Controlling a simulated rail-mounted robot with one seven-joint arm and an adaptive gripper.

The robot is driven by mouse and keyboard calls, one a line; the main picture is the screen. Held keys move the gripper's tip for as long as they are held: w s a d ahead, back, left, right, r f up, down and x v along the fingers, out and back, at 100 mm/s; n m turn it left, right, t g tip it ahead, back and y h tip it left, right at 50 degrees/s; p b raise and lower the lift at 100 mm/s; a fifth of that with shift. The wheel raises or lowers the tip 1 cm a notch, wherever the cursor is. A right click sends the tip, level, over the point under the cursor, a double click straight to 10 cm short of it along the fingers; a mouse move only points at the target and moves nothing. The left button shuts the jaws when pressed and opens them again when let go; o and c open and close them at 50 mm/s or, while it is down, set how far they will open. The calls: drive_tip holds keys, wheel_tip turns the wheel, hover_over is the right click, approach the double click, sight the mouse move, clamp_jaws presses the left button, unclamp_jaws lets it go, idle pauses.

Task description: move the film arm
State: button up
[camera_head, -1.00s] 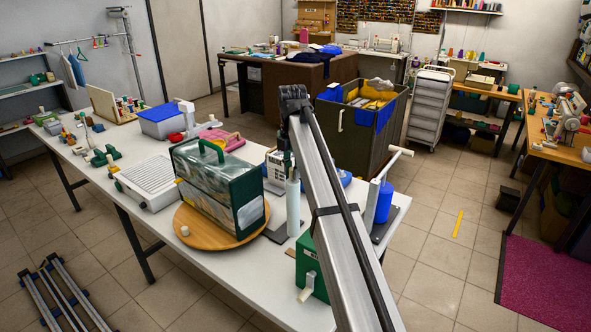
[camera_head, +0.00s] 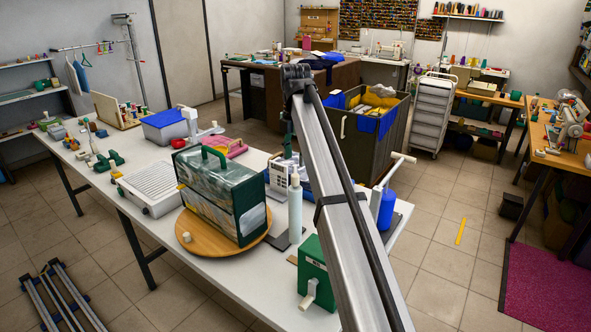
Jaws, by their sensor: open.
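The white table (camera_head: 235,290) holds a bagged comforter (camera_head: 225,195), in a clear bag with dark green edges and a green handle. It stands upright on a round wooden turntable (camera_head: 195,258) with a small pale knob. Beside it a pale upright roll (camera_head: 295,208) stands close to a grey base plate. At the table's right end is a blue cylinder (camera_head: 387,210) with a white bent arm (camera_head: 398,165) above it. I cannot tell for sure which part is the film arm. A metal beam, likely mine, crosses the foreground and hides part of this area. My gripper jaws do not show.
A green box (camera_head: 315,268) with a pale handle is at the table's front edge. A grey-white slatted unit (camera_head: 155,182) and a blue-lidded box (camera_head: 165,125) lie further left. A dark bin (camera_head: 370,140) stands behind the table. The tiled floor to the right is mostly clear.

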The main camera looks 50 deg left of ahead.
drive_tip(key=shift+r, duration=2.3)
